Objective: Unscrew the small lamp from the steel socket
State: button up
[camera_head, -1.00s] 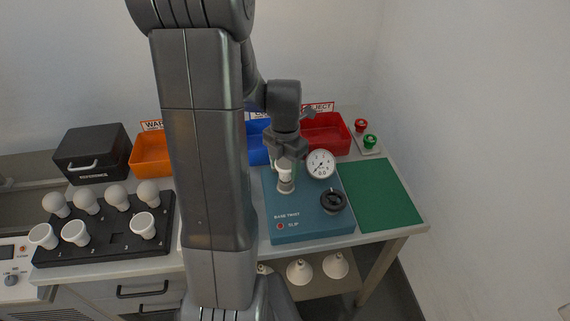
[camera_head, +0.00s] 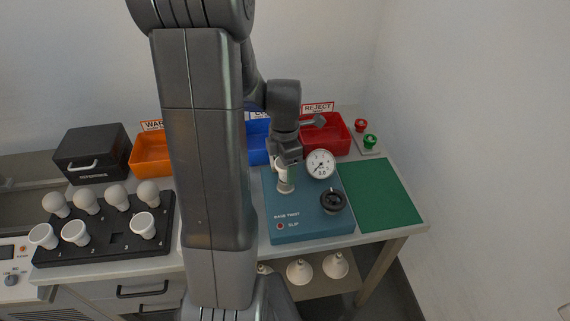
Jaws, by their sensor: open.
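The steel socket (camera_head: 285,188) stands upright on the blue base-twist box, left of the dial gauge. A small pale lamp (camera_head: 281,170) sits at its top, mostly hidden by my gripper. My gripper (camera_head: 285,163) is open and points down over the lamp, its fingers around or just beside it. I cannot tell whether a finger touches the lamp.
The blue box (camera_head: 300,228) carries a dial gauge (camera_head: 320,164) and a black knob (camera_head: 333,201). Orange (camera_head: 150,155), blue (camera_head: 257,140) and red (camera_head: 338,138) bins stand behind. A black rack (camera_head: 110,241) holds several bulbs at left. The green mat (camera_head: 382,196) is bare.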

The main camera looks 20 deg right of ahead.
jog(key=m, duration=0.8)
jog(key=shift+w+m, duration=0.1)
jog(key=shift+m, duration=0.2)
jog(key=m, duration=0.9)
jog(key=shift+w, duration=0.1)
